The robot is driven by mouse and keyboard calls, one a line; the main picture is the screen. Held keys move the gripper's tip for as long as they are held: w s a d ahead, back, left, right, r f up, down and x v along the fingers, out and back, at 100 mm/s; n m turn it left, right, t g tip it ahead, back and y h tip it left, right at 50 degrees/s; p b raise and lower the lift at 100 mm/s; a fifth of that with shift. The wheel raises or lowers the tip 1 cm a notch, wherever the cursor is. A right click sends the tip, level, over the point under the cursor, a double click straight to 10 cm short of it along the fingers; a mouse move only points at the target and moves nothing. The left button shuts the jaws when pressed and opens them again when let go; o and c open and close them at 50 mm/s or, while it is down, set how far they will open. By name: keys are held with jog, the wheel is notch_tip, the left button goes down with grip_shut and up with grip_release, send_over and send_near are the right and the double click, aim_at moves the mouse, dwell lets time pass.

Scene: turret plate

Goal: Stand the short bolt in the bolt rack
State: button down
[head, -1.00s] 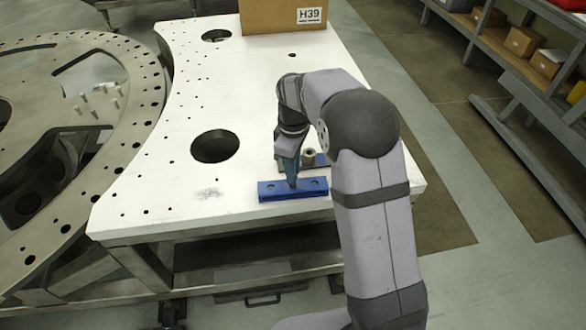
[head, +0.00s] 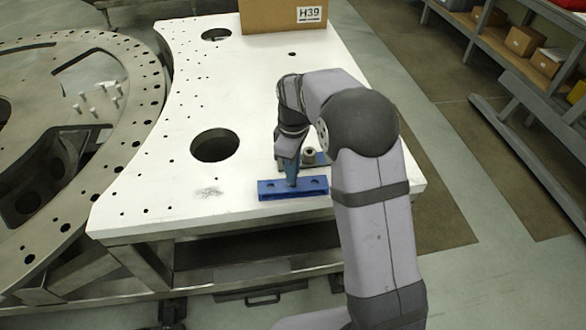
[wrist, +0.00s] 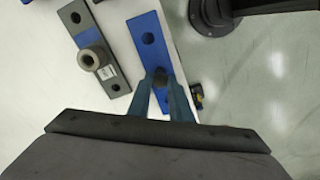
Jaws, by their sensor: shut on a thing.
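The blue bolt rack (head: 303,190) is a bar with holes along its top, lying near the front edge of the white table. It also shows in the wrist view (wrist: 148,25). My gripper (head: 291,184) points down over the middle of the rack, with an open hole visible on each side. In the wrist view, my gripper (wrist: 161,84) is shut on the short bolt (wrist: 160,76), whose dark end shows between the blue fingertips over the rack. The lower part of the bolt is hidden, so I cannot tell how deep it sits in a hole.
A grey plate with a round collar (wrist: 92,57) lies beside the rack; its collar (head: 309,155) shows behind my gripper in the head view. A cardboard box (head: 280,16) stands at the table's back. The white table (head: 150,200) is clear to the left, apart from its holes.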

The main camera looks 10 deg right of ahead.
jog(key=shift+f, duration=0.45)
dwell(0.3)
jog(key=c, duration=1.2)
grip_release()
jog(key=shift+r, duration=0.1)
jog(key=shift+r+p, duration=2.85)
jog(key=shift+r, duration=0.6)
